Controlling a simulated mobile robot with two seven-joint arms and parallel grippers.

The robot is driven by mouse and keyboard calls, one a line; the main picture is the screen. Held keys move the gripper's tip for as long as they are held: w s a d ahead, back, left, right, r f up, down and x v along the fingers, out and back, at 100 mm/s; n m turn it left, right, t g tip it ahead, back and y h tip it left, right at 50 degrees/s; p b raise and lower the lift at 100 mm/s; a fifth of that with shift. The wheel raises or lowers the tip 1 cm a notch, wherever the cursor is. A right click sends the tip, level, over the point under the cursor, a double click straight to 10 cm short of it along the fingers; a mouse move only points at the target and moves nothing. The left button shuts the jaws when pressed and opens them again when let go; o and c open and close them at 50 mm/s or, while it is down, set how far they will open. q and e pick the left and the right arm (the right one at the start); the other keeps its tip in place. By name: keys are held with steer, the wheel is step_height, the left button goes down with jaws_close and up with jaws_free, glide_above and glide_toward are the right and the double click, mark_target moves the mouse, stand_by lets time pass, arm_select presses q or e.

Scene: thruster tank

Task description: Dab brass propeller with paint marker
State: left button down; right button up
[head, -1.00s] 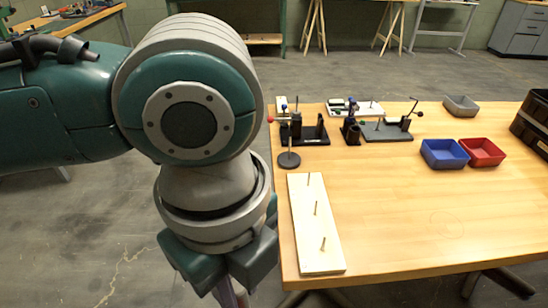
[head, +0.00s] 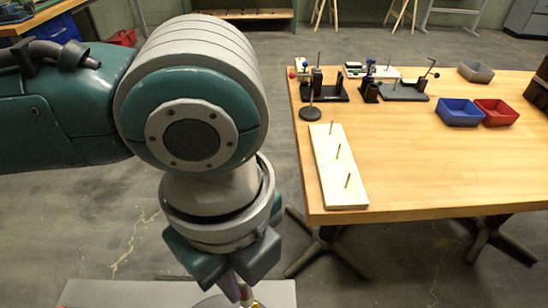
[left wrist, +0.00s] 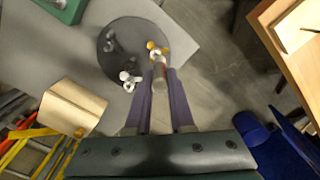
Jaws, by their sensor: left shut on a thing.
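My left gripper (left wrist: 160,85) is shut on a short grey-brown cylinder (left wrist: 160,75), seen nearly end-on, which looks like the paint marker. In the head view the gripper (head: 238,290) points down at the bottom edge, mostly below my arm. A brass-coloured propeller (left wrist: 152,46) shows just beyond the held cylinder's end, at the right part of a dark round plate (left wrist: 118,32). I cannot tell whether the cylinder touches it. Silver propellers (left wrist: 130,80) and a dark one (left wrist: 110,42) lie on the same plate. My right gripper is out of view.
The plate rests on a grey tabletop (head: 85,295). A wooden block (left wrist: 72,105) stands near it. At the right is a wooden table (head: 440,165) with a pegged board (head: 335,180), black fixtures, a blue bin (head: 460,112) and a red bin (head: 497,112). Bare floor separates the tables.

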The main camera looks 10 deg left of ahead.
arm_select(q)
steer(key=shift+f, duration=0.1)
stand_by(0.4)
steer(key=shift+f+p, duration=0.25)
steer(key=shift+p, duration=0.25)
steer(key=shift+f, duration=0.4)
stand_by(1.4)
stand_by(1.0)
steer(key=shift+f, duration=0.1)
stand_by(0.7)
steer(key=shift+a, duration=0.1)
step_height(320, 180, up, 5)
steer(key=p, duration=0.6)
